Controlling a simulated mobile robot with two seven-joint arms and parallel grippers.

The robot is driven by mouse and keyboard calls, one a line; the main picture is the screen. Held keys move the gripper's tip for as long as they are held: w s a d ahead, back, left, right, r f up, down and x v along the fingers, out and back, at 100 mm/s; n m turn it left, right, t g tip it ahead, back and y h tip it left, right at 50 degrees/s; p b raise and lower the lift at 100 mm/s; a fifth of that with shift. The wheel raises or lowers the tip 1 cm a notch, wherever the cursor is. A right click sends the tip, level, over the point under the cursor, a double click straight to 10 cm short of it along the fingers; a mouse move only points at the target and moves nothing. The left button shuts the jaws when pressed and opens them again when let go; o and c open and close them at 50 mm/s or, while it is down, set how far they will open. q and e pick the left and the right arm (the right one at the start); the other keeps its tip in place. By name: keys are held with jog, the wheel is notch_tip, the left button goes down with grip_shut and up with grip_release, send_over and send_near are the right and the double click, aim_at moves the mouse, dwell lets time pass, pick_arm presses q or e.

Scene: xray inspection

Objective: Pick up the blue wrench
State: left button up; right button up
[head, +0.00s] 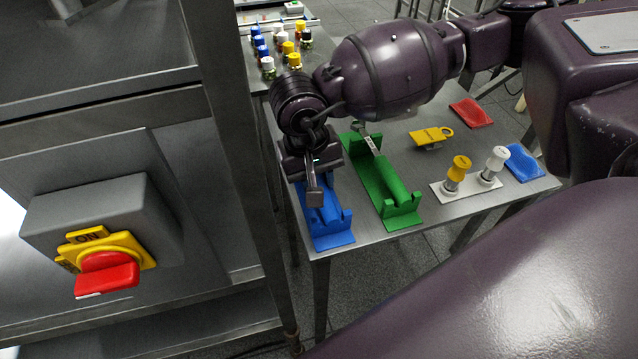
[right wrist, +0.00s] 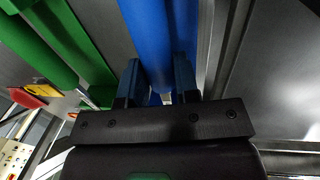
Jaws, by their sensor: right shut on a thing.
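My right gripper (head: 315,190) is over the blue holder (head: 332,236) at the left end of the steel table, pointing down. In the right wrist view its two fingers (right wrist: 157,80) are on either side of a blue part, which I take to be the blue wrench (right wrist: 157,45), and are shut on it. In the head view the gripper and arm hide the wrench, so I cannot tell whether it is lifted off the holder. My left gripper is not in view.
A green holder (head: 404,213) with another wrench (head: 369,141) lies close to the right. The table also holds a yellow tag (head: 431,136), two knobs on a white plate (head: 474,187), and red and blue pieces. A steel post (head: 240,140) and a red switch (head: 107,274) stand left.

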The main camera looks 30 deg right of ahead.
grip_shut()
notch_tip(320, 180, up, 20)
jog(key=p, duration=0.1)
dwell(0.3)
jog(key=shift+o, duration=0.9)
grip_release()
grip_shut()
